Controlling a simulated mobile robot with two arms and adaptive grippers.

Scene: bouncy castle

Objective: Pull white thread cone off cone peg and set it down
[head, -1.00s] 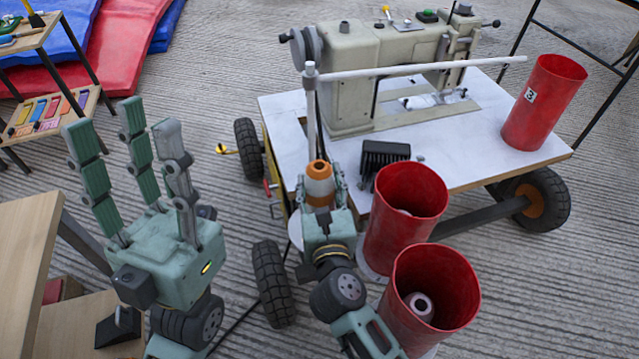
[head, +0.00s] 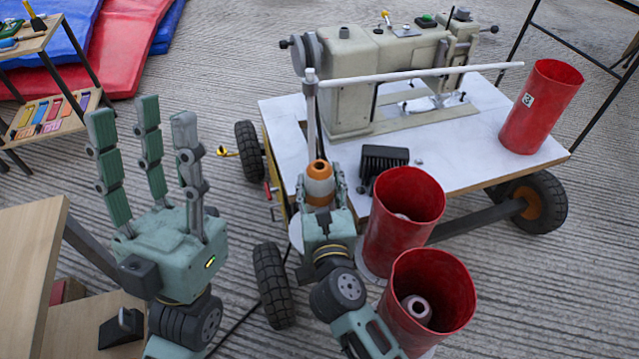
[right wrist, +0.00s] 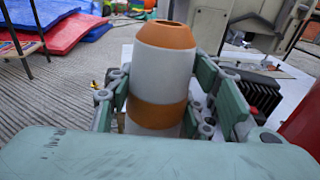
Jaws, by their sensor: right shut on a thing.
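The white thread cone (head: 319,188), with an orange top and an orange lower band, stands upright at the left end of the sewing cart. My right gripper (head: 322,195) is shut on it, fingers on both sides; the right wrist view shows the cone (right wrist: 163,75) between the green fingers (right wrist: 168,100). The cone peg is not visible, and the cone's base is hidden by the gripper, so I cannot tell whether it still sits on a peg. My left gripper (head: 150,165) is open and empty, fingers pointing up, left of the cart.
A sewing machine (head: 350,80) stands on the white cart top (head: 470,140). A pale rod (head: 420,72) on a post crosses above. Red bins (head: 405,215) (head: 430,300) stand close right of my right gripper, another (head: 540,105) at the far right. A wooden surface (head: 30,240) lies front left.

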